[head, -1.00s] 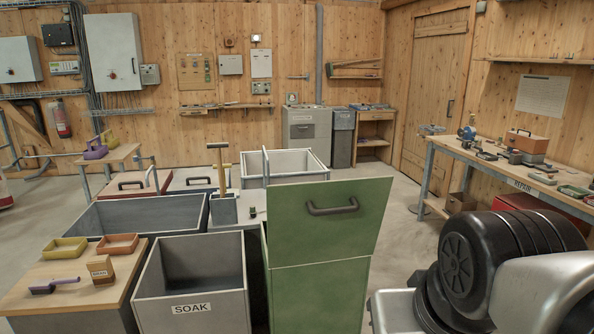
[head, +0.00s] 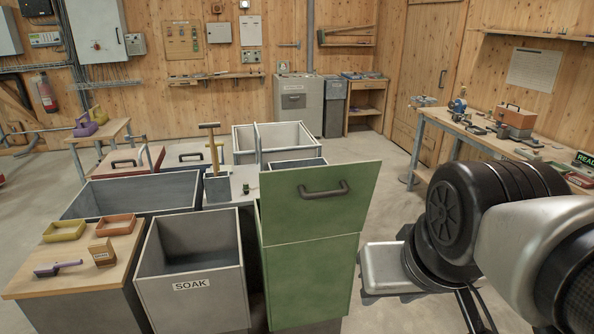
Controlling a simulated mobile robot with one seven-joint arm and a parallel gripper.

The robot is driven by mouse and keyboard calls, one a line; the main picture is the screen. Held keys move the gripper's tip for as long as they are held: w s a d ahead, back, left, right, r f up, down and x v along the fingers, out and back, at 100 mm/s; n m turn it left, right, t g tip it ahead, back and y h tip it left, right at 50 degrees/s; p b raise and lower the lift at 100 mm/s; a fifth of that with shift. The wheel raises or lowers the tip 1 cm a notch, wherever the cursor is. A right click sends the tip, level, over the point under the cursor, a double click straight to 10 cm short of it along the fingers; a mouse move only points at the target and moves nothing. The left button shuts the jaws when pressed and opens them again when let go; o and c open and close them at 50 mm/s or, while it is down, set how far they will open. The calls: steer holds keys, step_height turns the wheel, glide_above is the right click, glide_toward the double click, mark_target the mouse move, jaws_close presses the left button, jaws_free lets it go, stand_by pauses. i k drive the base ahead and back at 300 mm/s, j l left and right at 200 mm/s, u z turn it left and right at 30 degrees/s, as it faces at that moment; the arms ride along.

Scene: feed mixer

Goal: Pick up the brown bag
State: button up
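The small brown bag (head: 102,253) stands upright on the wooden top (head: 95,277) at the lower left. It has a label on its front, too small to read with certainty. It stands beside a purple scoop (head: 58,268) and in front of an orange tray (head: 107,225). Links of my arm fill the right side of the picture, far from the bag. My gripper itself does not show.
A grey bin marked SOAK (head: 196,270) stands right of the wooden top. A green cabinet with a handle (head: 313,245) stands between that bin and my arm. A yellow tray (head: 64,231) lies behind the scoop. A workbench (head: 455,150) stands at the right.

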mark_target(101, 251)
steer(key=u, duration=1.55)
steer(key=i+j+z, duration=0.15)
steer(key=i+z, duration=0.25)
steer(key=i+j+z, duration=0.15)
steer(key=z, duration=0.3)
steer(key=i+j+z, duration=0.1)
steer(key=j, duration=0.25)
steer(key=i+j+z, duration=0.1)
steer(key=i+j, duration=0.2)
steer(key=i+j+z, duration=0.1)
steer(key=j, duration=0.4)
steer(key=i+j, duration=0.25)
steer(key=j, duration=0.15)
steer(key=i+j, duration=0.2)
steer(key=j, duration=0.2)
steer(key=i+j, duration=0.25)
steer(key=j, duration=0.15)
steer(key=i+j, duration=0.25)
steer(key=j, duration=0.15)
